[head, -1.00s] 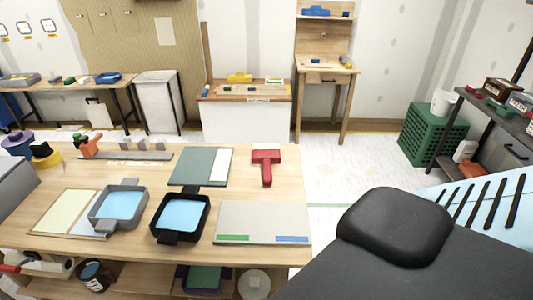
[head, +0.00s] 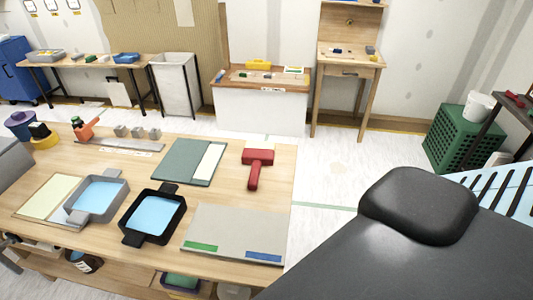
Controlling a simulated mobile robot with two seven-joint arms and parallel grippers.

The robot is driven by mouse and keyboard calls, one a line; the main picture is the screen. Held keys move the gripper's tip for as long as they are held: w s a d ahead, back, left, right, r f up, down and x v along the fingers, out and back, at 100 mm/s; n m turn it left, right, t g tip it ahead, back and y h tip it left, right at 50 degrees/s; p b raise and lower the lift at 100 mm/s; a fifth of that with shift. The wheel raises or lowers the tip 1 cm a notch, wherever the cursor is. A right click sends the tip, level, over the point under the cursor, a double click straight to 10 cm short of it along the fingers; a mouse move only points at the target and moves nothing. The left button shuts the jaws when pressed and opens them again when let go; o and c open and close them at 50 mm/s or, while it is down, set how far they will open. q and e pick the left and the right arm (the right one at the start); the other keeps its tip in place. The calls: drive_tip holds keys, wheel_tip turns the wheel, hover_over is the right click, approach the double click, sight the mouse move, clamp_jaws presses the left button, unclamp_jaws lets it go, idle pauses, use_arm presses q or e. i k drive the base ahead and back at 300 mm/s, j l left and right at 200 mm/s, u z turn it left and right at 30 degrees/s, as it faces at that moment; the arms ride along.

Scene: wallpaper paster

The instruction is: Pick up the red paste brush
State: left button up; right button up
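The red paste brush (head: 257,166) lies flat on the wooden worktable (head: 222,200), near its right edge. Its wide head points to the back and its handle points toward the front. Nothing touches it, and it is fully visible. Neither of my grippers shows in the head view. A large dark part of my own body fills the lower right.
A green board (head: 184,161) lies left of the brush and a grey board (head: 222,222) in front of it. A black tray (head: 180,200) and a grey tray (head: 122,186) hold blue liquid. A green crate (head: 462,140) stands on the floor at right.

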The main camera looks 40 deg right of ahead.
sight(257, 153)
drive_tip(key=l, duration=0.65)
drive_tip(key=k+l, duration=0.1)
drive_tip(key=l, duration=0.55)
